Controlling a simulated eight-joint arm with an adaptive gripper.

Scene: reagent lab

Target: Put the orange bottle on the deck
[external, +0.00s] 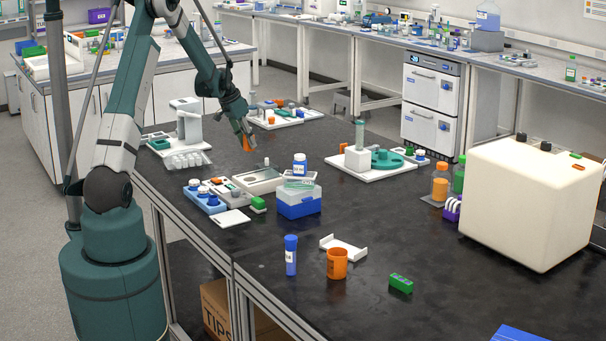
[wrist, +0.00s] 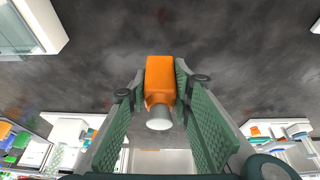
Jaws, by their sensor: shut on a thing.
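My gripper (external: 243,133) is above the back left part of the dark bench. It is shut on the orange bottle, which shows below the fingers in the external view (external: 247,145). In the wrist view, the orange bottle (wrist: 160,75) sits between the green finger pads of my gripper (wrist: 160,92), its pale cap towards the camera. Dark bench top shows behind it. A low grey and white platform (external: 262,187) stands in front of the gripper; I cannot tell for certain whether it is the deck.
A blue box (external: 299,208) with a blue-capped bottle (external: 300,164) behind it stands right of the platform. A white stirrer stand (external: 357,160) is right. An orange cup (external: 337,264) and blue bottle (external: 290,256) stand nearer the front.

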